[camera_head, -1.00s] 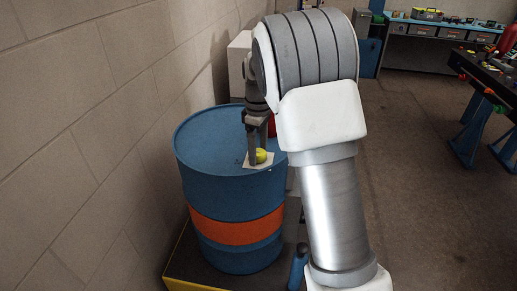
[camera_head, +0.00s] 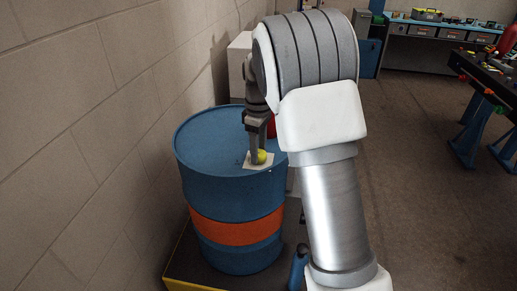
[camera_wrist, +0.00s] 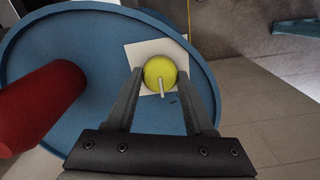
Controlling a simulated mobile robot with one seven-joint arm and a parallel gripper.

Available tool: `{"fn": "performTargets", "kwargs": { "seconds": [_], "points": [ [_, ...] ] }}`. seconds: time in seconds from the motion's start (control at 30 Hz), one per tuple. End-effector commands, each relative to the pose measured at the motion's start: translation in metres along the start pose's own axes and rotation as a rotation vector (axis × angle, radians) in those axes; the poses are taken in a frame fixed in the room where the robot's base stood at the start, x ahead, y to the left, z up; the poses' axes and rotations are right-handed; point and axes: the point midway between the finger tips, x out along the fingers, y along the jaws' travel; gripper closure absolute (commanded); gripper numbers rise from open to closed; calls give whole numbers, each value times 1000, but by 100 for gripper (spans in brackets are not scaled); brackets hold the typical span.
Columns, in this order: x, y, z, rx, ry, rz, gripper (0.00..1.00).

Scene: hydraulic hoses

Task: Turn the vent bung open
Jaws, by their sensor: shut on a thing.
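The vent bung is a round yellow cap (camera_head: 261,156) on a white square label on top of a blue drum (camera_head: 215,130). In the wrist view the bung (camera_wrist: 159,70) shows a small pale pointer bar at its lower side. My gripper (camera_head: 256,158) reaches down to the drum top at the bung. In the wrist view my gripper's two fingers (camera_wrist: 161,78) stand on either side of the bung, shut on it. The white label (camera_wrist: 140,52) lies flat under the bung.
A red cylinder (camera_wrist: 40,105) stands on the drum top, left in the wrist view. A block wall (camera_head: 90,120) runs close along the drum's left. The drum stands on a dark, yellow-edged base (camera_head: 185,283). Benches (camera_head: 430,30) stand far off at the right, past open floor.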

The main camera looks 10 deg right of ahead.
Motion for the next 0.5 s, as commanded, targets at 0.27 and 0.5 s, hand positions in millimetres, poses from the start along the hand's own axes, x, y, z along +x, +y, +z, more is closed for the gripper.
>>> {"fn": "performTargets", "kwargs": {
  "seconds": [0.27,0.5],
  "points": [
    [-2,1,1,160,-1,0,100],
    [-2,0,1,379,-2,-1,100]
  ]
}}
